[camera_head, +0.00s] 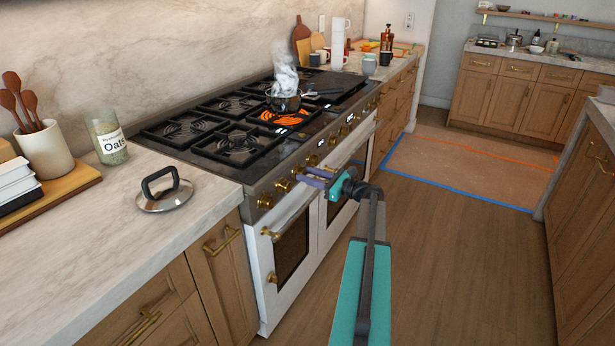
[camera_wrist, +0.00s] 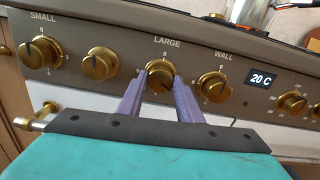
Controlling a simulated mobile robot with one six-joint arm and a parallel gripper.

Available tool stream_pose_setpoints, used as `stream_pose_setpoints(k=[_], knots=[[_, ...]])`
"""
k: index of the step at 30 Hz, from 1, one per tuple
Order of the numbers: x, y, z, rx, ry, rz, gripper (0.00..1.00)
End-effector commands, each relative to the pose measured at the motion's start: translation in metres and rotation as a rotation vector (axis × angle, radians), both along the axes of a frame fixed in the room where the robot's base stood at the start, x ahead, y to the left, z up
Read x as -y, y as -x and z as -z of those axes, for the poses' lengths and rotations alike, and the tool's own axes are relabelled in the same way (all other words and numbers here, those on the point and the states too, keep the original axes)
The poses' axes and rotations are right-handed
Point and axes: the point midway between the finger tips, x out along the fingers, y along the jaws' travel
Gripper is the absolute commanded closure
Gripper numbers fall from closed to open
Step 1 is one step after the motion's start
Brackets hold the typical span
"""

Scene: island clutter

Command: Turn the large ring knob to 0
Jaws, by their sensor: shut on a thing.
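The large ring knob (camera_wrist: 160,78) is a round brass knob under the word LARGE on the dark stove panel in the wrist view. A 0 shows just above it. My gripper (camera_wrist: 161,74) has its two purple fingers on either side of this knob, shut on it. The fingers cover part of its sides, and I cannot clearly tell where its mark points. In the head view my gripper (camera_head: 312,177) reaches the stove's front panel. One burner (camera_head: 281,117) glows orange, and a steaming pot (camera_head: 284,102) stands at its far side.
The SMALL knob (camera_wrist: 40,52) and a plain brass knob (camera_wrist: 99,64) are to the left, the WALL knob (camera_wrist: 214,87) to the right. A lid (camera_head: 165,190) and an oats jar (camera_head: 108,140) stand on the left counter. Floor to the right is clear.

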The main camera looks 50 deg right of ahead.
Motion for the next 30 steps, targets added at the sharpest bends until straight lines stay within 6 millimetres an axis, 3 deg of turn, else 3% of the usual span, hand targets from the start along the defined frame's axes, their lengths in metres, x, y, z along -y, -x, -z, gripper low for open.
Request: stream_pose_setpoints(k=[14, 30], knots=[[-0.0005, 0.0008, 0.0032, 0.034, 0.144, -0.007, 0.90], [-0.0003, 0.0010, 0.0056, 0.147, 0.604, -0.006, 0.90]])
